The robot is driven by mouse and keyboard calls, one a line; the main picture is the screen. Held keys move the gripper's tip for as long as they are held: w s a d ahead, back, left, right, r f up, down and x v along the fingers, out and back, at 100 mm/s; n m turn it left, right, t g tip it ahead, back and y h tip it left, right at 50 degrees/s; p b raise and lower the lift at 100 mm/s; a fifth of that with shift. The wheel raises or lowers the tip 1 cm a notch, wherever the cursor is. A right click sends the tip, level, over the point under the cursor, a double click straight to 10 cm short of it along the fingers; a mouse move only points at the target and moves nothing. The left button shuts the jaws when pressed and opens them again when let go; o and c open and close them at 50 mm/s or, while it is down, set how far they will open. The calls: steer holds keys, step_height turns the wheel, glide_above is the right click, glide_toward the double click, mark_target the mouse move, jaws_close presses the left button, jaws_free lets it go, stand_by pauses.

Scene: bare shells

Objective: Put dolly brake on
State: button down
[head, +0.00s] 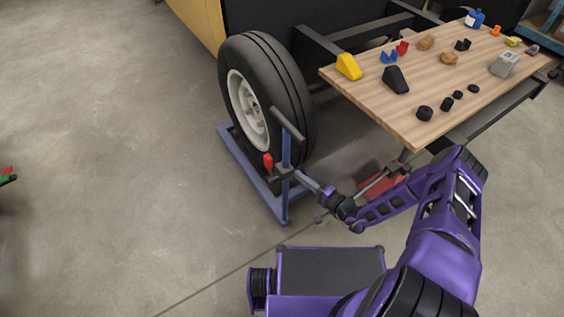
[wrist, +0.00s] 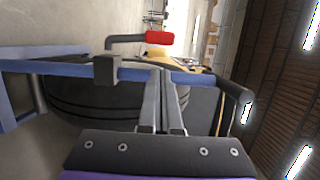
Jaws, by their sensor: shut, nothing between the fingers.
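The blue wheel dolly (head: 243,170) stands on the floor and holds a black tyre with a pale rim (head: 249,110). Its brake lever has a red grip (head: 268,161) beside the dolly's upright post. In the wrist view, my gripper's fingertips (wrist: 163,74) overlap the blue bar, below the red grip in the picture. Contact with the bar cannot be told.
A wooden table (head: 435,115) with several small parts, including a yellow wedge (head: 349,66), stands right of the wheel, above my forearm. A red jack-like object (head: 385,182) is on the floor beneath the table.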

mark_target(272, 167)
steer(key=x, duration=1)
steer(key=shift+b, duration=0.45)
steer(key=shift+s, duration=0.1)
steer(key=shift+a+n, duration=0.2)
steer(key=shift+n, duration=0.1)
